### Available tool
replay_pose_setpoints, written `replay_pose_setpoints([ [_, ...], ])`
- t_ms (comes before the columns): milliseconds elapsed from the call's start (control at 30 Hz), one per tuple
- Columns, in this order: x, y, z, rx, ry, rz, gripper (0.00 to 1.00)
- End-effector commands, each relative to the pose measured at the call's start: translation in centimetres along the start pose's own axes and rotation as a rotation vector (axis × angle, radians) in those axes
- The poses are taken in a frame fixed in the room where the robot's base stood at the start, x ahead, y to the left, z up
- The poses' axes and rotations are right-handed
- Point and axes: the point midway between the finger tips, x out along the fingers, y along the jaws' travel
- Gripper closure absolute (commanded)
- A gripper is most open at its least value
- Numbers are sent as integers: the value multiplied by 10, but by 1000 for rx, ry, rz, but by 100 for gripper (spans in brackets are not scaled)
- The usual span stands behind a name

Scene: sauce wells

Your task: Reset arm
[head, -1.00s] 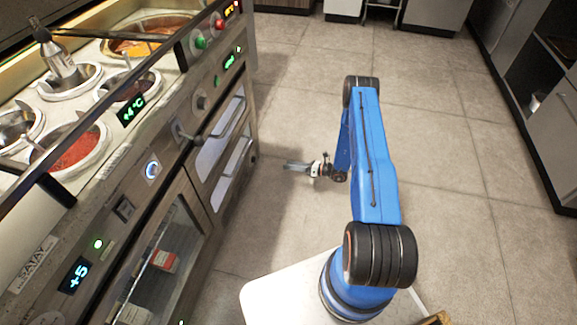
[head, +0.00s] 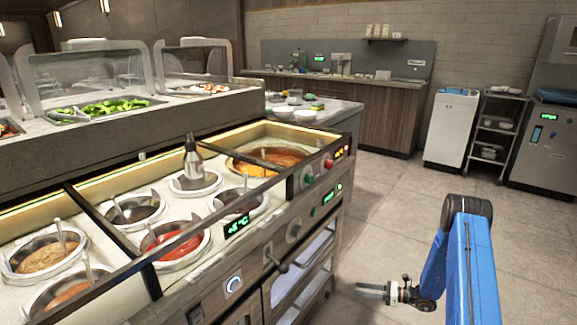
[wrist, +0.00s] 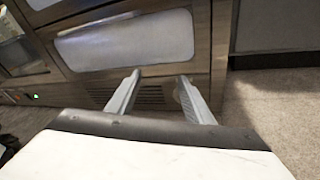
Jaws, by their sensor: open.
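My gripper (head: 372,290) is at the lower right of the head view, on the end of my blue arm, beside the front of the sauce counter (head: 232,283) and below its top. In the wrist view my gripper (wrist: 155,90) shows two grey fingers spread apart with nothing between them. The fingers point toward the counter's lower front, where a light drawer panel (wrist: 125,40) and a vent grille (wrist: 140,96) show. I cannot tell the exact gap between fingertips and counter.
The counter holds several sauce wells, among them a red one (head: 172,246) and an orange one (head: 270,160). A bottle (head: 193,160) stands in one well. A white cabinet (head: 451,128) and a shelf cart (head: 494,130) stand at the back. The tiled floor (head: 385,205) between is clear.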

Motion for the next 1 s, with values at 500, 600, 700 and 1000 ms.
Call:
replay_pose_setpoints([
  [500,3,99,137,-341,203,198,53],
  [600,2,121,158,-410,242,235,53],
  [700,0,143,177,-477,283,270,53],
  [1000,-10,213,226,-684,403,372,53],
])
